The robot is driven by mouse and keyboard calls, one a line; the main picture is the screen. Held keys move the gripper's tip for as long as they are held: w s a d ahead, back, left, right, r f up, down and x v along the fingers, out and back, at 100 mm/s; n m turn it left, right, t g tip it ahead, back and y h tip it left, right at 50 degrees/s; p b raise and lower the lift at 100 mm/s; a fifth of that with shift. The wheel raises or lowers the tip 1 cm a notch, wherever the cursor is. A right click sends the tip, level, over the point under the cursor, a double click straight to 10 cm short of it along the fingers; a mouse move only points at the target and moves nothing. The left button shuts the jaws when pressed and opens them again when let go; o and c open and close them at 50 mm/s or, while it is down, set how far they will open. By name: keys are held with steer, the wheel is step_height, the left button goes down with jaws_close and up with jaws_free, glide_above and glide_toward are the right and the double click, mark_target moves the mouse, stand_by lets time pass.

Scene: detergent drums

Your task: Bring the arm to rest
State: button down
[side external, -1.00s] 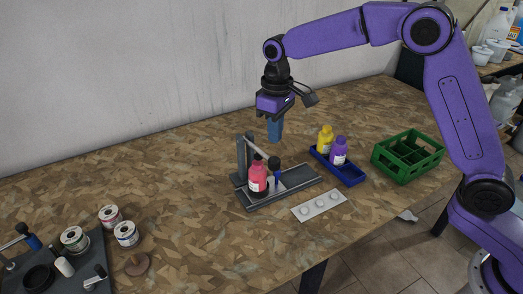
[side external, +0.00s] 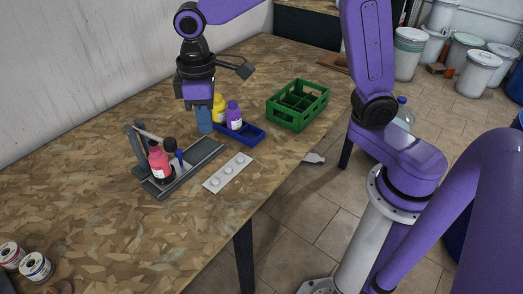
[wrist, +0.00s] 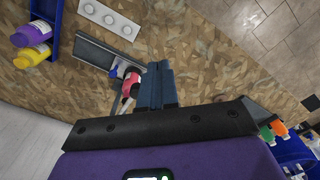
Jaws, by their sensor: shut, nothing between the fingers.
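My gripper (side external: 205,119) hangs with its blue fingers pointing down, above the table near the back. Its fingers are together with nothing between them; they also show in the wrist view (wrist: 158,84). In the side view it hides part of the table behind it and stands just left of the yellow bottle (side external: 218,109). The red bottle (side external: 159,163) stands upright in the grey fixture (side external: 195,163), to the front left of my gripper. In the wrist view the red bottle (wrist: 131,83) is partly covered by the fingers.
A blue tray (side external: 252,136) holds the yellow bottle and a purple bottle (side external: 234,116). A green crate (side external: 298,107) stands right of it. A white strip with round knobs (side external: 229,173) lies near the table's front edge. The table's left middle is clear.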

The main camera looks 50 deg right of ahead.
steer(key=s+d+n, duration=0.1)
steer(key=s+d, duration=0.3)
steer(key=s, duration=0.3)
steer(key=s+d+f+n, duration=0.1)
steer(key=s+d, duration=0.3)
steer(key=s, duration=0.4)
steer(key=s+d+f+n, duration=0.1)
steer(key=s+d+n, duration=0.1)
steer(key=s+d, duration=0.3)
steer(key=s, duration=0.2)
steer(key=shift+s+f, duration=0.15)
steer(key=shift+s, duration=0.25)
